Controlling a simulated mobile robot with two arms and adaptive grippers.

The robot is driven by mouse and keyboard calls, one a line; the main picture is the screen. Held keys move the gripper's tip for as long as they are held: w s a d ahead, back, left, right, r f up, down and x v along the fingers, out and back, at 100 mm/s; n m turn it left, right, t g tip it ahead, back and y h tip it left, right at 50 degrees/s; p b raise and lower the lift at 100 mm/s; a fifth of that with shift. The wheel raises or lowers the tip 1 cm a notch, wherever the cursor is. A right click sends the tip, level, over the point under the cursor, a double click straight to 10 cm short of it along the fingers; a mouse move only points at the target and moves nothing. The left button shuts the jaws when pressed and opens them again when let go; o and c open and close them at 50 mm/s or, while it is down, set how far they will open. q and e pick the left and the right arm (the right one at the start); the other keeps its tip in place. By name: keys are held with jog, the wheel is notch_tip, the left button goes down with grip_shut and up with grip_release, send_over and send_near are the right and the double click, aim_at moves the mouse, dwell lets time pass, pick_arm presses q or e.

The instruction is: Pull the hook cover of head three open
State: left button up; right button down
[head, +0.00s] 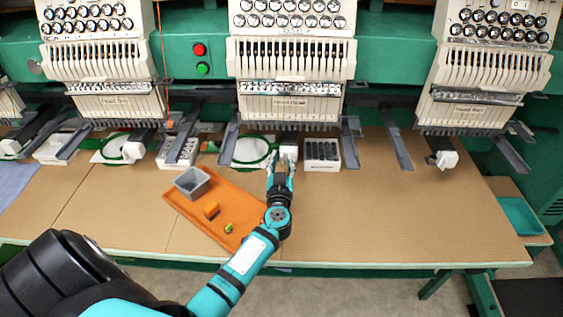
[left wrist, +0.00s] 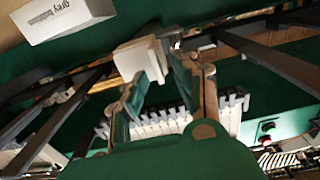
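The middle machine head (head: 290,95) carries a label too blurred to read surely. Under its right side is a small white block, the hook cover (head: 289,151). My left gripper (head: 281,165) reaches up to it from the front. In the left wrist view, the white cover (left wrist: 140,57) is at the fingertips of my left gripper (left wrist: 162,78). The fingers stand apart with a visible gap; I cannot tell whether they touch the cover. My right gripper is out of view.
Left of the gripper, an orange tray (head: 190,213) holds a grey bin (head: 192,182) and small items. A white box with dark contents (head: 322,154) stands close right of the cover. Grey arms (head: 350,145) stick out nearby. The tabletop (head: 400,215) at right is clear.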

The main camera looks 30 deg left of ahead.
pick_arm(q)
jog(key=shift+c, duration=0.4)
grip_shut()
jog(key=shift+d+y, duration=0.1)
jog(key=shift+y, duration=0.2)
